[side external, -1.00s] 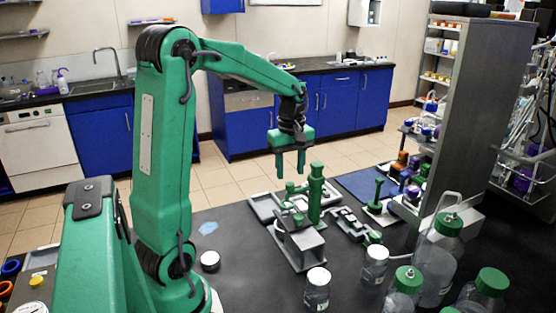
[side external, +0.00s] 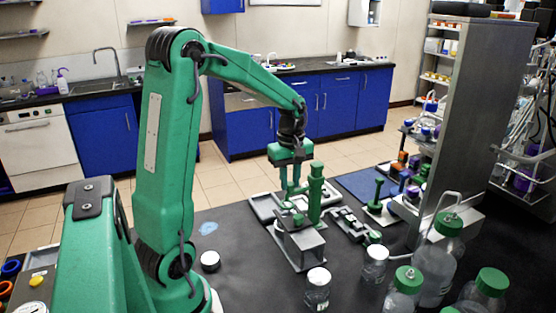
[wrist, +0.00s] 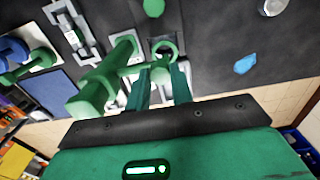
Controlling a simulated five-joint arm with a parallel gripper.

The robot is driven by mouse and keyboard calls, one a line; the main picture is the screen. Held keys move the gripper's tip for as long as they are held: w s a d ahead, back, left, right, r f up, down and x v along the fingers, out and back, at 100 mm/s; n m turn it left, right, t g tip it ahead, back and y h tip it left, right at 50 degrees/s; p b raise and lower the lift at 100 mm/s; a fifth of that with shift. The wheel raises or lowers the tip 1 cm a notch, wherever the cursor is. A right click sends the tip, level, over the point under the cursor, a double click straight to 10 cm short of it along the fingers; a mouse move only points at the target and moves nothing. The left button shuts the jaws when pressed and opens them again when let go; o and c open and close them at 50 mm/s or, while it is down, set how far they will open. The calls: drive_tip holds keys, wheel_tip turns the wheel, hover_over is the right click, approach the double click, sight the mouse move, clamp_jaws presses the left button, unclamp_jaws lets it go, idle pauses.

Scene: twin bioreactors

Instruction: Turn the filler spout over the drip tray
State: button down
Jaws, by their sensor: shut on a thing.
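The filler is a green upright post (side external: 316,196) on a grey stand in the side external view. A green arm leads from this post (wrist: 104,84) to the spout (wrist: 160,74), which sits between my fingers in the wrist view. My gripper (side external: 291,188) points down just left of the post, and it also shows in the wrist view (wrist: 164,82). It is shut on the spout. A grey tray (side external: 262,208), which looks like the drip tray, lies low beside and behind the post. My fingers and the filler partly hide the spout and tray.
A grey box-like stand (side external: 303,247) is in front of the filler. A grey rack (side external: 349,225) and a green-handled piece (side external: 377,195) stand to the right. Capped jars (side external: 317,288) and bottles (side external: 436,262) stand at the front right.

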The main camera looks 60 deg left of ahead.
drive_tip(key=shift+a, duration=0.1)
drive_tip(key=w+a+m, duration=0.8)
drive_tip(key=m, duration=1)
drive_tip(key=shift+w+r, duration=0.15)
drive_tip(key=shift+w, duration=0.05)
idle(0.4)
idle(0.3)
drive_tip(key=c, duration=1.2)
unclamp_jaws()
drive_tip(key=shift+c, duration=0.2)
